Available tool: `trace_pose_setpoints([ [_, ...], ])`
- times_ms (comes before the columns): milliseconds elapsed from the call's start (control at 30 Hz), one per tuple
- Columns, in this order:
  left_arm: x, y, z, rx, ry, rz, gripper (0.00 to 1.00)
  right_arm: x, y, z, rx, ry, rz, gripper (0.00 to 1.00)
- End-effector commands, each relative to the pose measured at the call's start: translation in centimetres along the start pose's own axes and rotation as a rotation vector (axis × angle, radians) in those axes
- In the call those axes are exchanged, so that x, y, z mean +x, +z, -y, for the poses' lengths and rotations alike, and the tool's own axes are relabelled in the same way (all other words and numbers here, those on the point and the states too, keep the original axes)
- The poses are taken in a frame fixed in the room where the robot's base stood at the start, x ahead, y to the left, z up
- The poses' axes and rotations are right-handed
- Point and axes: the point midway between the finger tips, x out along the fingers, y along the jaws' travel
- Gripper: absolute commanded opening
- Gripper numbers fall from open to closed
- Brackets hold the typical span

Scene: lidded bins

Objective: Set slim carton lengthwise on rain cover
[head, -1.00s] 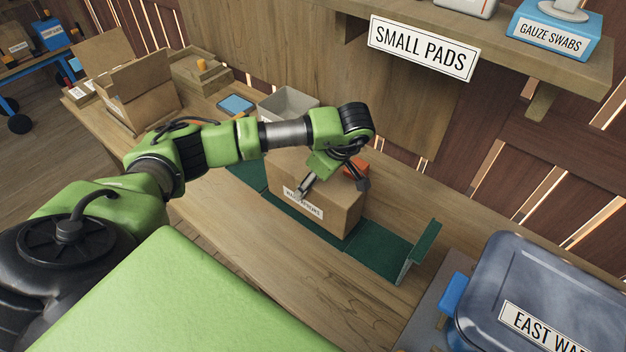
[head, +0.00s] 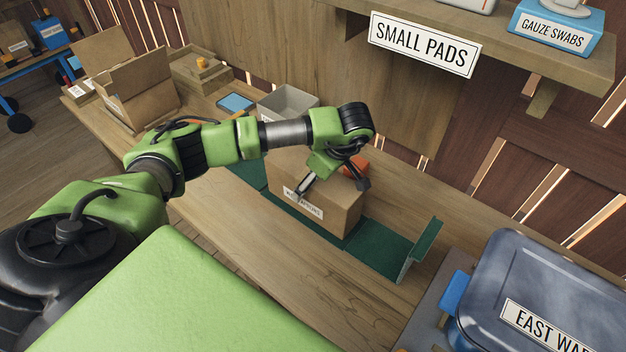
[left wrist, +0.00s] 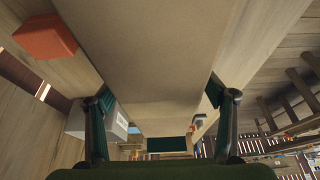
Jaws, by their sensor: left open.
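A brown cardboard carton (head: 335,208) with a white label, too small to read surely, lies lengthwise on a dark green mat (head: 380,250), which may be the rain cover. The mat shows at both ends of the carton. My left gripper (head: 333,186) is over the carton, pointing down, with its fingers spread. In the left wrist view the carton (left wrist: 155,70) runs between the two fingers of the open gripper (left wrist: 160,110). The fingers are close to its sides; I cannot tell whether they touch. My right gripper is not in view.
A green upright plate (head: 424,246) stands at the mat's near right end. An orange block (head: 356,166) is behind the carton, and a grey open bin (head: 287,101) stands beyond. A blue-grey lidded bin (head: 540,285) is at right. The bench front is clear.

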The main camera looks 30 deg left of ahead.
Motion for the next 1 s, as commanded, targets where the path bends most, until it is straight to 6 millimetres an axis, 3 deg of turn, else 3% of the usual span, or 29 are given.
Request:
trace_pose_setpoints([
  [133,-0.3,0.1,0.0,0.001,0.0,0.001,0.76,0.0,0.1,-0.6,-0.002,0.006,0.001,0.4],
  [267,-1.9,0.0,-0.1,0.0,0.003,0.001,0.76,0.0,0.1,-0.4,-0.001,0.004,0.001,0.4],
  [633,-10.0,0.0,-0.1,0.001,0.005,0.0,0.76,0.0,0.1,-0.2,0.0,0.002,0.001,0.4],
  [1000,-12.0,0.0,0.0,-0.001,0.0,-0.001,0.76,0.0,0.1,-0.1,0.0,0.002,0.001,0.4],
])
